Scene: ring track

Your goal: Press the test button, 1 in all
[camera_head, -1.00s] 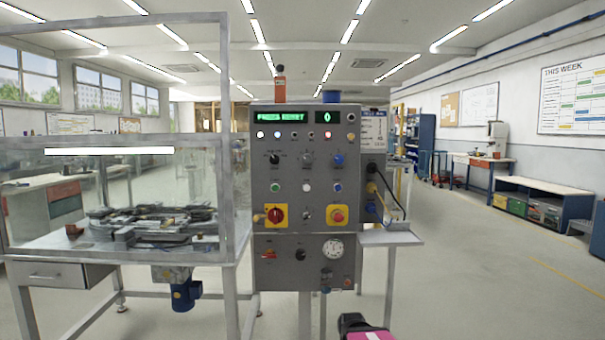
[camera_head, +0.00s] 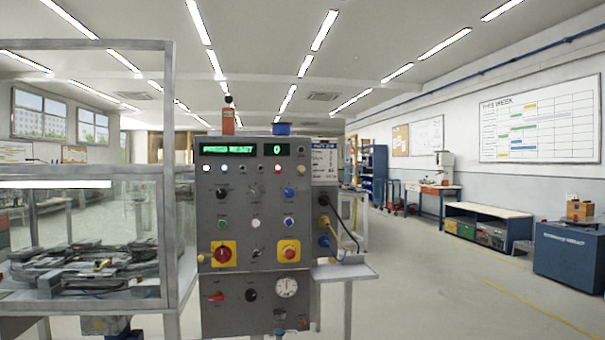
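A grey control panel (camera_head: 238,205) stands upright ahead, left of centre. Its green display (camera_head: 228,149) seems to read "PRESS RESET", and a smaller display (camera_head: 278,149) shows 0. A row of buttons holds a green one (camera_head: 222,224), a white one (camera_head: 256,223) and a blue one (camera_head: 289,221). Labels are too small to read, so I cannot tell which is the test button. Below are a red rotary switch on yellow (camera_head: 223,253) and a red mushroom button on yellow (camera_head: 289,250). My gripper is not in view.
A glass-walled enclosure (camera_head: 85,225) with machinery stands left of the panel. A small side shelf (camera_head: 345,271) with a cable above it juts out on the panel's right. The floor (camera_head: 450,290) to the right is open, with a blue cabinet (camera_head: 570,252) at the far right.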

